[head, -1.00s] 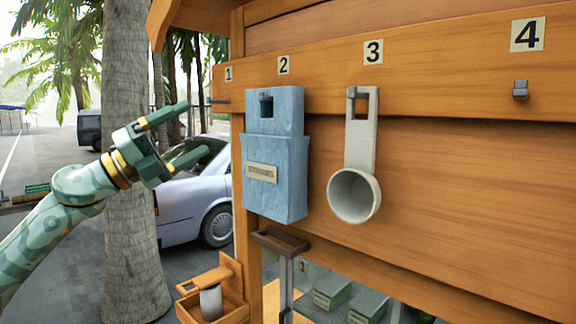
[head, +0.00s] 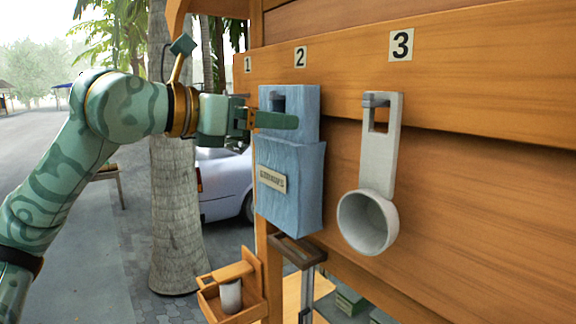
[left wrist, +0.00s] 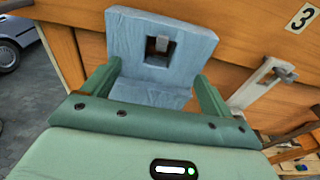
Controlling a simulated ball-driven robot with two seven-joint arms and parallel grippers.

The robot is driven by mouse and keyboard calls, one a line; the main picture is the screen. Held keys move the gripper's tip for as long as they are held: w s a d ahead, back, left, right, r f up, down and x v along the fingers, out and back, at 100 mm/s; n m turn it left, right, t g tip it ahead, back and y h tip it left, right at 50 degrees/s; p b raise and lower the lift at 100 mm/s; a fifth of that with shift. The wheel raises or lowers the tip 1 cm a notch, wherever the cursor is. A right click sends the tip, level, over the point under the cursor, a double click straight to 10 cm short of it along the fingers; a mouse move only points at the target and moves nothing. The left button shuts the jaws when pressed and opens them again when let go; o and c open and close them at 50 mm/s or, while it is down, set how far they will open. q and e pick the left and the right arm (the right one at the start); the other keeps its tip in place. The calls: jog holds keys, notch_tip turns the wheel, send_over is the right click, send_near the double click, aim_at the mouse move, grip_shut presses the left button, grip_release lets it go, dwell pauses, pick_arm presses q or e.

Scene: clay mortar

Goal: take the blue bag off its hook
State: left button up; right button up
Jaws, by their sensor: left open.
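The blue bag (head: 290,180) hangs upright on the hook (head: 278,103) under label 2, with the hook through the square hole in its narrower top part. It carries a small label plate on its front. My left gripper (head: 268,118) is open at the bag's top part, just below the hole. In the left wrist view the bag (left wrist: 160,30) stands between the two fingers of my left gripper (left wrist: 157,72), with the hook still in its hole. I cannot tell whether either finger touches it. My right gripper is not in view.
A grey ladle-like cup (head: 368,222) hangs on the hook under label 3, right of the bag. The wooden board (head: 480,180) lies behind both. A small wooden box (head: 232,300) and a dark-framed handle (head: 297,250) sit below. Open space lies to the left.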

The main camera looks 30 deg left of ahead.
pick_arm(q)
jog(key=p+x, duration=0.2)
jog(key=x, duration=0.1)
jog(key=p+x, duration=0.1)
jog(key=x, duration=0.1)
jog(key=shift+w+a, duration=0.1)
jog(key=shift+a, duration=0.15)
jog(key=shift+w+d+f, duration=0.1)
jog(key=shift+w+f, duration=0.1)
jog(key=shift+w, duration=0.1)
jog(key=shift+s, duration=0.15)
jog(key=c, duration=0.9)
jog(key=shift+c, duration=0.8)
